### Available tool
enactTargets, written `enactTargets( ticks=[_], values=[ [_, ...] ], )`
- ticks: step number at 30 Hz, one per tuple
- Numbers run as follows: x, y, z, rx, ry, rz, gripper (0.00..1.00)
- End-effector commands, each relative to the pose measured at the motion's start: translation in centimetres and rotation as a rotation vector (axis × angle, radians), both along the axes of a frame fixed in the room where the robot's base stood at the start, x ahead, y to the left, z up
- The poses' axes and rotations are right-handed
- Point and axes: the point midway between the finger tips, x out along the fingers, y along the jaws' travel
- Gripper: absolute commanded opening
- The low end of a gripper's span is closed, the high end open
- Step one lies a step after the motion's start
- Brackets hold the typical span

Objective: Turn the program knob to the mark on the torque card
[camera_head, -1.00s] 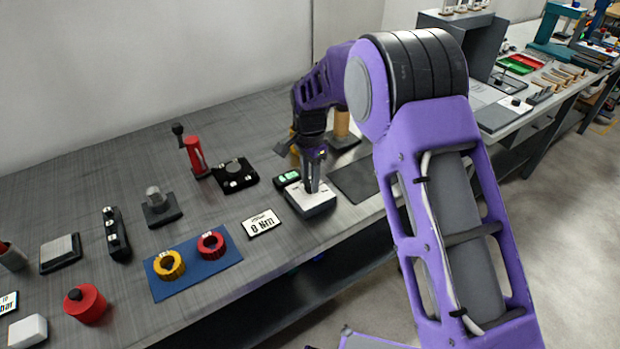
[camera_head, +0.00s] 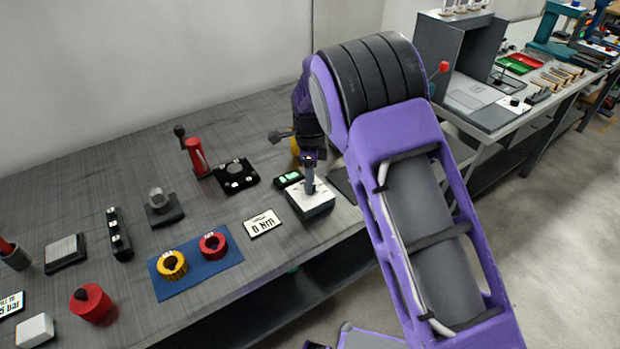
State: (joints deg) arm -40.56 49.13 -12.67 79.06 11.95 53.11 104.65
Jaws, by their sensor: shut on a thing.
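My gripper (camera_head: 310,188) points down over the white-topped knob box (camera_head: 316,200) near the table's front edge. Its fingers are shut on the program knob at the middle of the box top. The knob itself is mostly hidden by the fingers, so I cannot read where it points. The torque card (camera_head: 262,223) is a white card with a black border, lying flat just left of the box. Its large print seems to read "8 Nm".
A small black unit with a green display (camera_head: 289,180) stands behind the box. A red upright tool (camera_head: 196,157) and a black plate (camera_head: 236,176) stand farther back. My arm covers the right side.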

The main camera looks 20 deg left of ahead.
Motion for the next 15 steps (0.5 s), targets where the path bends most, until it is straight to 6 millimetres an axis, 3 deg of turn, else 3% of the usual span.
enactTargets(
  ticks=[15],
  values=[
    [-0.09,0.06,-0.09,0.001,0.002,-0.036,0.00]
  ],
)
